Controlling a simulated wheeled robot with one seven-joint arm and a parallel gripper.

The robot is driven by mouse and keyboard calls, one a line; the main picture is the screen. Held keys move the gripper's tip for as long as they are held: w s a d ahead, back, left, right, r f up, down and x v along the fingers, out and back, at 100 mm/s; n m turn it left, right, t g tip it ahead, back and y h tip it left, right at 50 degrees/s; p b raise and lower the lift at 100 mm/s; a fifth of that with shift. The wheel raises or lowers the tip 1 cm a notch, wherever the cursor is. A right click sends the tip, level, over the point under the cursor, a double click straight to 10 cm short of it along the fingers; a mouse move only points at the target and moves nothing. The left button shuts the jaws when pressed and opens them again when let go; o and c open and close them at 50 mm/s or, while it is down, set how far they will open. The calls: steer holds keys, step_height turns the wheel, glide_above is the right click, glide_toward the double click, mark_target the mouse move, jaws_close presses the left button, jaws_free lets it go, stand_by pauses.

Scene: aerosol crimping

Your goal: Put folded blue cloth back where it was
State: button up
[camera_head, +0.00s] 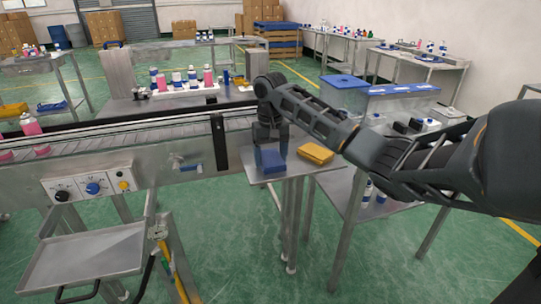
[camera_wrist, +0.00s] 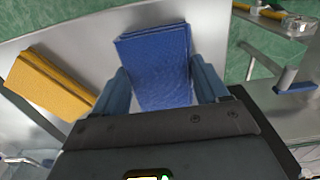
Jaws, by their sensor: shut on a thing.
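The folded blue cloth (camera_head: 270,160) is at the left part of a small steel side table (camera_head: 250,178) beside the conveyor. My gripper (camera_head: 270,148) reaches down over it from above. In the wrist view the blue cloth (camera_wrist: 158,62) lies between the two fingers of my gripper (camera_wrist: 165,90), which are shut on it. The cloth is at or just above the tabletop; I cannot tell whether it touches. A folded yellow cloth (camera_head: 315,153) lies to its right on the same table; it also shows at left in the wrist view (camera_wrist: 48,83).
The conveyor (camera_head: 110,140) runs along the left, with a control panel (camera_head: 93,189) on its front. A blue-handled valve (camera_head: 187,167) sticks out left of the table. An empty tray (camera_head: 85,255) is at front left.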

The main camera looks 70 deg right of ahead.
mark_target(270, 158)
steer(key=o, duration=0.9)
steer(key=shift+f, duration=0.1)
steer(key=shift+o, duration=0.2)
step_height(270, 158, up, 12)
steer(key=p, duration=0.1)
steer(key=shift+p, duration=0.3)
